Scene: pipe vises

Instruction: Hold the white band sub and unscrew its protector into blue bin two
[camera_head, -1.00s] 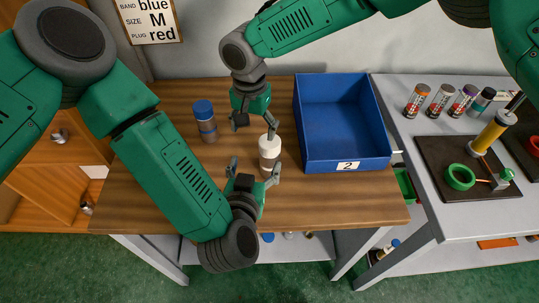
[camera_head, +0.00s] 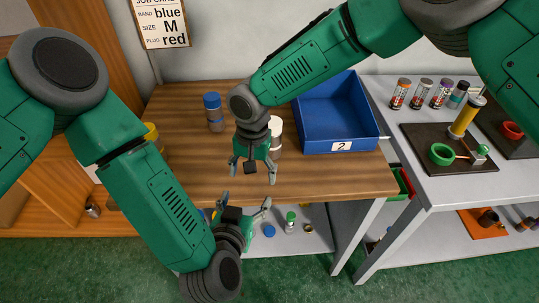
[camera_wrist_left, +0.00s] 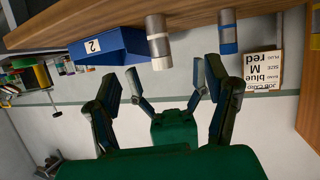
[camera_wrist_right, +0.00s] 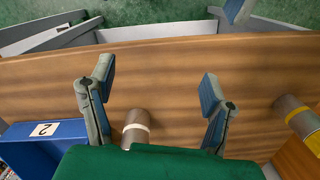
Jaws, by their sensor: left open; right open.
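The white band sub (camera_head: 275,135) stands upright on the wooden bench, its white top showing and its lower part hidden by my right gripper. It also shows in the left wrist view (camera_wrist_left: 156,38) and, with its pale band, in the right wrist view (camera_wrist_right: 136,124). My right gripper (camera_head: 252,173) is open and empty, in front of the sub at the bench's front edge. My left gripper (camera_head: 244,203) is open and empty, lower and off the front edge. Blue bin two (camera_head: 370,138), labelled 2, stands on the bench to the right of the sub.
A blue-topped sub (camera_head: 213,112) stands left of the white one. A yellow-topped item (camera_head: 151,132) is partly behind my left arm. The grey table (camera_head: 440,190) at right carries several small tubes and a dark fixture board (camera_head: 420,135). A lower shelf (camera_head: 310,240) holds small parts.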

